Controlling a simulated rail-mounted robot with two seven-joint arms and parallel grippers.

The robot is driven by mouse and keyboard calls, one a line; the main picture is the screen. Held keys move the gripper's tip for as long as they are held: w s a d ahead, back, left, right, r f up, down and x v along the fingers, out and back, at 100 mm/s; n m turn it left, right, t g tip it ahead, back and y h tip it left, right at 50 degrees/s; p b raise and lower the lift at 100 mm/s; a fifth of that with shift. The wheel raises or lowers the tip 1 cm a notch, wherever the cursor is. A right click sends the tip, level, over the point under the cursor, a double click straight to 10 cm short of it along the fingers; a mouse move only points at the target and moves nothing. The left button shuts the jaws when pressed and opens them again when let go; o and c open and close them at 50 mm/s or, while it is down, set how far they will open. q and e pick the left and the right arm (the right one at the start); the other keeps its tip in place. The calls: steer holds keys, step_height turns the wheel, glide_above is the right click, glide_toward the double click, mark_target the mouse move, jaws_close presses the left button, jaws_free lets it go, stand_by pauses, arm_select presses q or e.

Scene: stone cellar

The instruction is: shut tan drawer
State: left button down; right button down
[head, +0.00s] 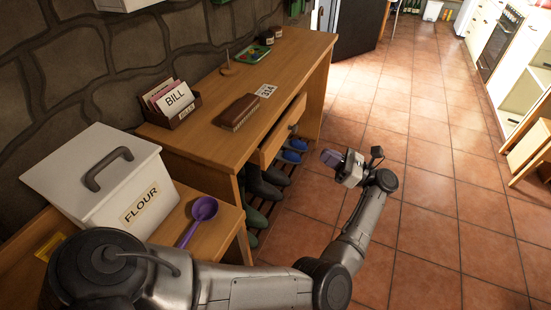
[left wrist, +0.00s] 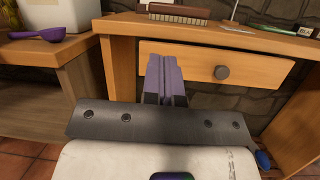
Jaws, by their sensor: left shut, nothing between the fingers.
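The tan drawer (head: 277,144) sits under the top of a wooden desk, and its front juts out past the desk edge, so it stands partly open. A round dark knob (left wrist: 222,72) is on the drawer front (left wrist: 265,67), which faces me in the left wrist view. My left gripper (head: 330,157) has purple fingers, shut and empty. It is in front of the drawer, to its right in the head view, with a gap between. In the left wrist view the fingertips (left wrist: 164,62) overlap the drawer front left of the knob. My right gripper is not in view.
On the desk (head: 215,90) are a brown brush (head: 239,112), a letter holder (head: 172,100) and a green tray (head: 253,53). Boots (head: 262,186) and blue shoes (head: 292,152) stand underneath. A flour bin (head: 105,180) and purple scoop (head: 200,215) are nearer.

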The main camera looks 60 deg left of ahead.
arm_select(q)
step_height(320, 180, down, 5)
steer(key=t+h, duration=0.2)
steer(key=t, duration=0.1)
steer(key=b, duration=0.2)
glide_toward(273, 151)
steer(key=x, duration=0.7)
steer(key=shift+s+a, duration=0.2)
